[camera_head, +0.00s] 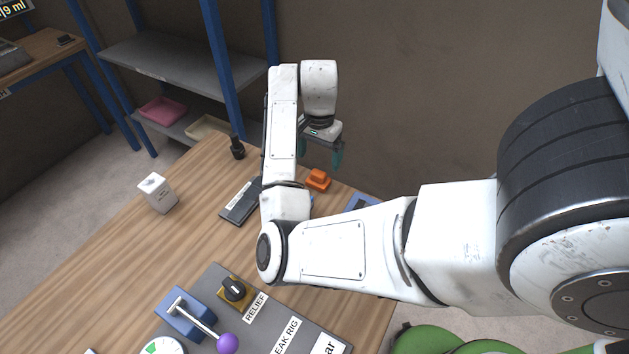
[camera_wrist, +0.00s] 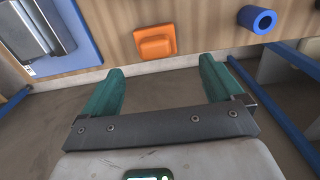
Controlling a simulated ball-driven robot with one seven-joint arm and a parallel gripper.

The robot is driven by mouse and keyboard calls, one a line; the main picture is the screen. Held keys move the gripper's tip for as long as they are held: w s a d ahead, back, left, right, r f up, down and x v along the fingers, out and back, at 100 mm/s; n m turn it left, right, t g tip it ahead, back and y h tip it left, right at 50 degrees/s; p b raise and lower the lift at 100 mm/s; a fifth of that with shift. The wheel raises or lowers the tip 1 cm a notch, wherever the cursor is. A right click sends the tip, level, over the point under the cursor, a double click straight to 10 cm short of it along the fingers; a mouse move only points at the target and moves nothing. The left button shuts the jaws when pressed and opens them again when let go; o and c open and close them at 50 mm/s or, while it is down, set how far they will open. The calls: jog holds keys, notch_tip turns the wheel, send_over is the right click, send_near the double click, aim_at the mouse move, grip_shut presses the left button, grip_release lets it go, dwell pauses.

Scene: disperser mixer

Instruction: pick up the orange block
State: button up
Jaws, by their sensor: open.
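The orange block (camera_head: 318,179) sits on the wooden table near its far edge, with a smaller raised part on top. In the wrist view the orange block (camera_wrist: 155,42) lies beyond the fingertips, roughly midway between them and near the table edge. My gripper (camera_head: 320,158) hangs above and slightly beyond the block. In the wrist view my gripper (camera_wrist: 160,78) shows two teal fingers spread apart with nothing between them. The block is apart from both fingers.
The wooden table (camera_head: 120,262) holds a dark labelled slab (camera_head: 240,203), a white box (camera_head: 158,193), a black bottle-like object (camera_head: 237,148) and a rig with a purple-knobbed lever (camera_head: 227,343). Blue-posted shelves (camera_head: 165,65) stand behind.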

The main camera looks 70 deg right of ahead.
aim_at(318, 172)
jog(key=shift+w+f, duration=0.1)
jog(key=shift+f, duration=0.75)
jog(key=f, duration=0.2)
jog(key=a+f+p, duration=0.1)
jog(key=f, duration=0.1)
jog(key=shift+s+f, duration=0.2)
jog(key=shift+f, duration=0.5)
jog(key=c, duration=1.2)
